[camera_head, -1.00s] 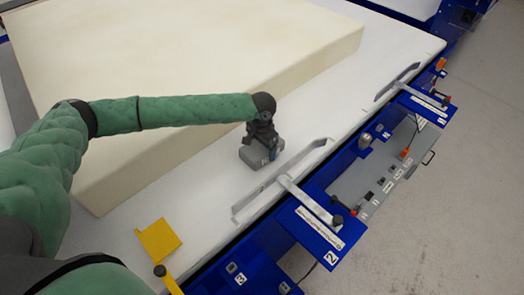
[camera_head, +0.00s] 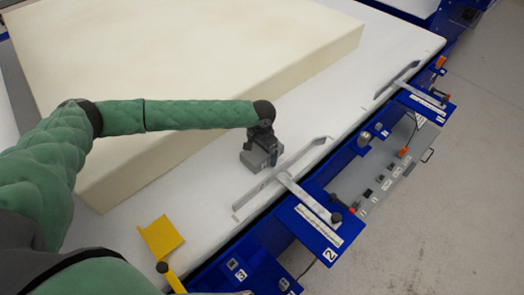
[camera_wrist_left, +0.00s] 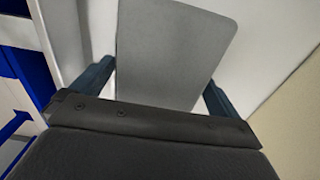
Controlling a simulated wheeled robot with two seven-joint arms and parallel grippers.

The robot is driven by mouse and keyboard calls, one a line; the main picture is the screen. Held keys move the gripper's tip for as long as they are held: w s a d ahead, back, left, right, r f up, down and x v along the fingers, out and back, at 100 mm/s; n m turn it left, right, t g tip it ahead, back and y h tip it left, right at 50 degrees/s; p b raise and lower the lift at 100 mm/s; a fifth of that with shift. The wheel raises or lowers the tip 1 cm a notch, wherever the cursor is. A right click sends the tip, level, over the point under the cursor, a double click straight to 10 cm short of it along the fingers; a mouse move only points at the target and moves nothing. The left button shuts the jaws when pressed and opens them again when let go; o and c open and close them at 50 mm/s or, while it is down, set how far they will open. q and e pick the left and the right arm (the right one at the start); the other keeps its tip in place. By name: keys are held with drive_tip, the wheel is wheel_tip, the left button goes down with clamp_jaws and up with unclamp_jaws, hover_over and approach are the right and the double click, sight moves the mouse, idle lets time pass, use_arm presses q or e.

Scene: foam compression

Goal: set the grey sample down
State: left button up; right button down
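My left gripper (camera_head: 262,153) points down over the white table, between the cream foam block (camera_head: 200,75) and the nearer metal rail. The grey sample (camera_head: 256,160) is directly below it, at or just above the table top; I cannot tell if it touches. In the left wrist view the grey sample (camera_wrist_left: 168,55) is a flat grey slab with rounded corners, slightly turned between the two dark blue fingers. The fingertips reach its two side edges, so the left gripper (camera_wrist_left: 160,80) appears shut on it. My right gripper is not in view.
The metal rail (camera_head: 285,175) stands along the table's right edge, close to the sample. A yellow bracket (camera_head: 160,237) sits at the front. Blue fixtures (camera_head: 318,215) line the edge.

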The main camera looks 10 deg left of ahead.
use_arm(q)
drive_tip(key=shift+r, duration=0.15)
drive_tip(key=shift+r+b, duration=0.3)
wheel_tip(320, 180, up, 10)
drive_tip(key=b, duration=0.3)
drive_tip(key=shift+r+b, duration=0.1)
drive_tip(key=shift+b, duration=0.2)
drive_tip(key=shift+r, duration=0.6)
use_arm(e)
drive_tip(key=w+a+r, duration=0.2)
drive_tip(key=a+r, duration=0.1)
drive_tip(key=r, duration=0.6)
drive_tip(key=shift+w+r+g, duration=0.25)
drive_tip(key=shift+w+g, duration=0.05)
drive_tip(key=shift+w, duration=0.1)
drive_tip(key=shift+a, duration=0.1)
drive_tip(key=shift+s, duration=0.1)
